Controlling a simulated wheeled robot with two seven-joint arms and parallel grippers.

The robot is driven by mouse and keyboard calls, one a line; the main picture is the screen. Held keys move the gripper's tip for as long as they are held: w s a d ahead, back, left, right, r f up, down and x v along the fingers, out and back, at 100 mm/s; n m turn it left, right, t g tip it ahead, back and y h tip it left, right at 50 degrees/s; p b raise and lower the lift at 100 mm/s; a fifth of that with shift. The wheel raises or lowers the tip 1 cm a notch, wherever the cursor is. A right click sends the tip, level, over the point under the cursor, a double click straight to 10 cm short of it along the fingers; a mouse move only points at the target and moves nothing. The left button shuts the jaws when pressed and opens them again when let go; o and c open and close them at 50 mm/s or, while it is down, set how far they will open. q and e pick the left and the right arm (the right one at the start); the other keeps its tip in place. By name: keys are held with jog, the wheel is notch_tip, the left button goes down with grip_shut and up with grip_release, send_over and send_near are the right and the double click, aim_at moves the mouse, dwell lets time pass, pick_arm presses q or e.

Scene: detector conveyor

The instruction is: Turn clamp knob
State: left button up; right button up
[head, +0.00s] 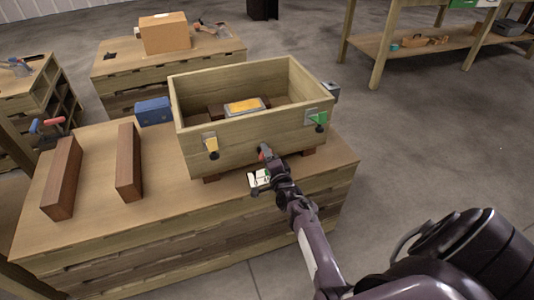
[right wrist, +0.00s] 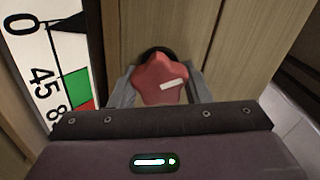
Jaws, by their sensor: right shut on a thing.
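The red star-shaped clamp knob (right wrist: 160,78) has a white stripe, tilted slightly up to the right, and sits against a wooden face with a dark round base behind it. My right gripper (right wrist: 161,90) is shut on this knob, with a grey finger on each side. In the head view the knob shows as a small red spot (head: 262,154) low on the front of the wooden box (head: 245,140), mostly hidden by my right gripper (head: 268,158). A white dial card (right wrist: 38,65) with 0, 45 and green and red patches stands to the left. My left gripper is out of view.
The box stands on a wooden workbench (head: 100,235) and holds a block with a yellow top (head: 245,105). Yellow (head: 211,144) and green (head: 318,118) parts are on its front. Two brown wood bars and a blue box (head: 153,111) lie to its left.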

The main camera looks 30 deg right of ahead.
jog(key=shift+m, duration=1.2)
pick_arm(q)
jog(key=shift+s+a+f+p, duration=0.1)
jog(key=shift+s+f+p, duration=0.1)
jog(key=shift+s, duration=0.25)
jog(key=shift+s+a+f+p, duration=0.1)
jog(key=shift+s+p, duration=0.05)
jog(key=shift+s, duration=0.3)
pick_arm(e)
jog(key=shift+f+m, duration=0.1)
jog(key=shift+m, duration=0.2)
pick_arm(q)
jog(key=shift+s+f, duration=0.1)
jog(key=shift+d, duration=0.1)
pick_arm(e)
jog(key=o, duration=1)
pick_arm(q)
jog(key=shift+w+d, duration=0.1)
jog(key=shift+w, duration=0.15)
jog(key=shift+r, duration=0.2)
pick_arm(e)
jog(key=shift+s, duration=0.1)
